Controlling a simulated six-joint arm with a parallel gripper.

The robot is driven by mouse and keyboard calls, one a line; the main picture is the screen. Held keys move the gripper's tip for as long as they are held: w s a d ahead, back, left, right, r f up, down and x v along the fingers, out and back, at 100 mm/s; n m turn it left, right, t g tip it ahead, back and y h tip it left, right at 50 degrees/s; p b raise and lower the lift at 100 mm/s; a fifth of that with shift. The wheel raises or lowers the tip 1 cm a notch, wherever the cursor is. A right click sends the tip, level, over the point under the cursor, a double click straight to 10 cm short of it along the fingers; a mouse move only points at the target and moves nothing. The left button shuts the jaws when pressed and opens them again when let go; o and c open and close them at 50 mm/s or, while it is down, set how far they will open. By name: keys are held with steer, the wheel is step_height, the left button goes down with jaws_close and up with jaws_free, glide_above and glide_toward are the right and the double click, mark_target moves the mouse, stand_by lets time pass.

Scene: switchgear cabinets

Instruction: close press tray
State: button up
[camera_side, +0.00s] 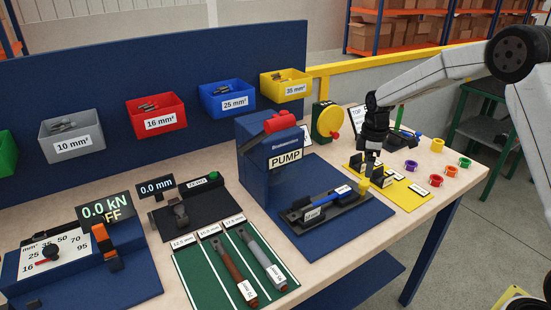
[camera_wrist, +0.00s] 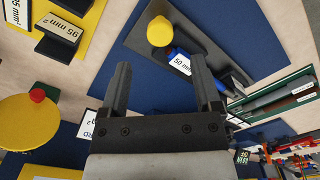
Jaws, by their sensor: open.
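The press tray (camera_side: 325,213) is a dark, long tray on the blue mat in front of the blue PUMP housing (camera_side: 257,170). It carries a blue part with a white label and has a yellow knob (camera_side: 363,184) at its right end. In the wrist view the yellow knob (camera_wrist: 160,31) and the dark tray (camera_wrist: 205,72) lie beyond my fingers. My gripper (camera_side: 370,168) is open and empty, above and just behind the knob. Both fingers of my gripper (camera_wrist: 160,85) show apart in the wrist view. I cannot tell whether they touch anything.
A yellow board (camera_side: 405,190) with labelled black holders lies right of the tray. Coloured rings sit at the table's right end. A yellow round device with a red knob (camera_side: 336,136) stands behind. The green mat (camera_side: 205,272) with two tools lies front left.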

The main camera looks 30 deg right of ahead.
mark_target(365, 183)
steer(key=shift+f, duration=2.95)
jaws_close()
